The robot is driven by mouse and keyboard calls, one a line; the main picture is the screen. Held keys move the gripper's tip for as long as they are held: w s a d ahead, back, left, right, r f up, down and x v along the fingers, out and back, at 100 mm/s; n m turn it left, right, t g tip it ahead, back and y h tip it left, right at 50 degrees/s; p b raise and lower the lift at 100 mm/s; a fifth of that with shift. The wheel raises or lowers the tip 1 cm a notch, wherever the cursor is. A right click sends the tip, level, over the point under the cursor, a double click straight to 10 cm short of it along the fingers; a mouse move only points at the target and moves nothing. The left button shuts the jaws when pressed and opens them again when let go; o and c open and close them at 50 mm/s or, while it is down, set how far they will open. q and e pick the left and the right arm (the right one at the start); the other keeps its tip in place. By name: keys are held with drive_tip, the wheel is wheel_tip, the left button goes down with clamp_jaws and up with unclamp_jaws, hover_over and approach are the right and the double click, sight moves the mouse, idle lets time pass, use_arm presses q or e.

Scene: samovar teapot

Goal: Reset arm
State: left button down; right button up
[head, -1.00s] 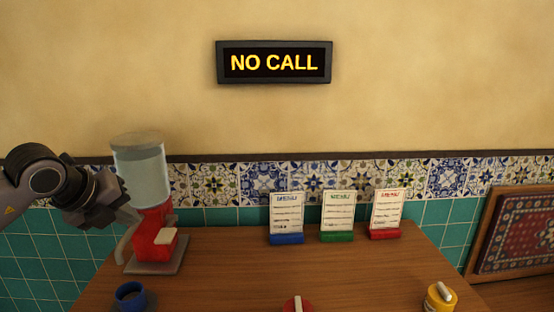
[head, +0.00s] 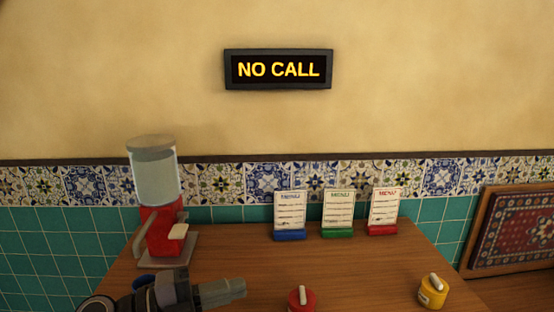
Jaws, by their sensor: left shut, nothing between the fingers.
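My left gripper (head: 222,291) is at the bottom of the head view, low at the front left of the wooden table (head: 370,275). Its fingers are shut with nothing between them and point right. My left arm hides most of a blue thing (head: 143,281) behind it. My right gripper is not in view.
A red dispenser with a clear tank (head: 155,178) stands at the back left. Menu cards in blue (head: 290,212), green (head: 337,211) and red (head: 383,211) stands are at the back. A red pot (head: 301,301) and a yellow pot (head: 433,292) stand at the front. A sign (head: 278,69) reads "NO CALL".

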use_arm(q)
drive_tip(key=s+a+f+n+t+y+p, duration=0.1)
drive_tip(key=s+a+f+n+t+y, duration=0.1)
drive_tip(key=a+f+n+t+y, duration=0.65)
drive_tip(key=s+a+f+n+t+y+p, duration=0.1)
drive_tip(key=s+f+n+y, duration=0.35)
drive_tip(key=n, duration=0.85)
drive_tip(key=s+a+f+n+g+y, duration=0.1)
drive_tip(key=s+a+f+n+g, duration=0.2)
drive_tip(key=s+f, duration=0.8)
wheel_tip(320, 180, down, 3)
drive_tip(key=shift+n+g+y, duration=0.3)
drive_tip(key=shift+n+g, duration=0.75)
drive_tip(key=shift+g, duration=0.2)
drive_tip(key=shift+d, duration=0.15)
